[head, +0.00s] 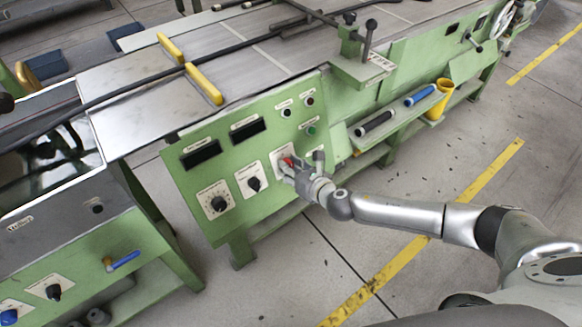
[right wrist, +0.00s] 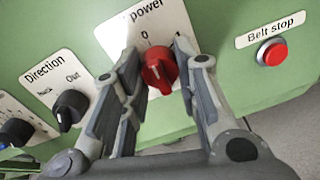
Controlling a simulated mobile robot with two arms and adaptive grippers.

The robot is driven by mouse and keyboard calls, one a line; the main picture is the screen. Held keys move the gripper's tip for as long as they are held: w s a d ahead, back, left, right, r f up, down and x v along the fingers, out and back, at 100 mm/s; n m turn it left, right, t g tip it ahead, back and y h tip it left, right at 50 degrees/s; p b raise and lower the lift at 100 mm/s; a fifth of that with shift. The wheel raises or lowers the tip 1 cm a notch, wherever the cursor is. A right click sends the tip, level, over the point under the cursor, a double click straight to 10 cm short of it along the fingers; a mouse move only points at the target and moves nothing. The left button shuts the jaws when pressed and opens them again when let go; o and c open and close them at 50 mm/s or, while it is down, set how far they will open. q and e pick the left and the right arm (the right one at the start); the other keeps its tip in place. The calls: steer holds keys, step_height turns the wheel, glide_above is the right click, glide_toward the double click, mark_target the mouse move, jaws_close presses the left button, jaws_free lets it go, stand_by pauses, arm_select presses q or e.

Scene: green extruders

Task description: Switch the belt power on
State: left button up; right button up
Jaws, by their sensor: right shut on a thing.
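The red power knob (right wrist: 160,75) sits on a white plate on the green panel, with "power" and "0" readable above it. Its white mark points up and slightly left, roughly toward the 0. My right gripper (right wrist: 157,58) is shut on the knob, one finger on each side. The right finger covers part of the plate. In the head view, my right gripper (head: 296,170) reaches the panel from the right, and a bit of the red knob (head: 288,161) shows at its tip. My left gripper is not in view.
A direction knob (right wrist: 70,108) is left of the power knob. A red belt stop button (right wrist: 271,53) is to its right. A shelf with a blue cylinder (head: 420,96), a black cylinder (head: 374,124) and a yellow cup (head: 438,102) is right of the panel.

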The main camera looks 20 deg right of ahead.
steer(key=m+p, duration=0.2)
steer(key=m, duration=0.4)
steer(key=shift+r, duration=0.1)
steer(key=m+p, duration=0.1)
steer(key=m, duration=0.4)
steer(key=shift+g+p, duration=0.3)
steer(key=shift+p, duration=0.1)
steer(key=shift+m, duration=0.3)
steer(key=o, duration=1)
steer(key=v, duration=1.2)
steer(key=shift+d, duration=0.1)
